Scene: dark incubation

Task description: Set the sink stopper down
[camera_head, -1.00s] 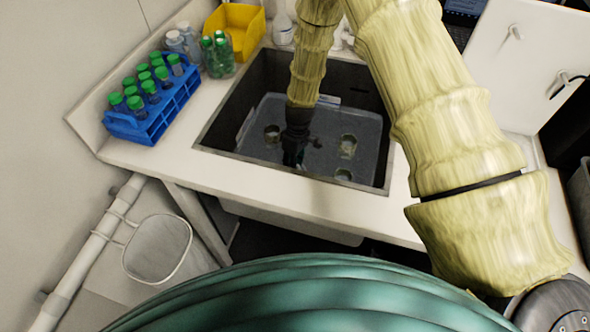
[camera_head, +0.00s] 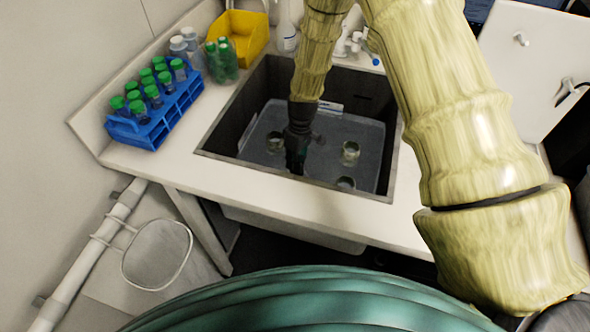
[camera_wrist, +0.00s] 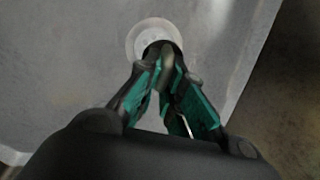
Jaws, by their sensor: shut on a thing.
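My gripper (camera_head: 297,168) reaches down into the sink (camera_head: 222,125), over a grey translucent tub with glass jars. In the wrist view my gripper (camera_wrist: 166,62) is shut on a small, dull, greyish-olive piece, taken as the sink stopper (camera_wrist: 168,54). The fingers hide most of it. A pale round ring with a dark patch lies just beyond the fingertips. I cannot tell whether the held piece touches it. In the head view my gripper hides the stopper.
The grey tub (camera_head: 350,125) holds jars, including one (camera_head: 350,153) right of my gripper. A blue rack (camera_head: 155,120) of green-capped tubes and a yellow bin (camera_head: 240,32) stand left of and behind the sink. The front counter strip (camera_head: 260,185) is clear.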

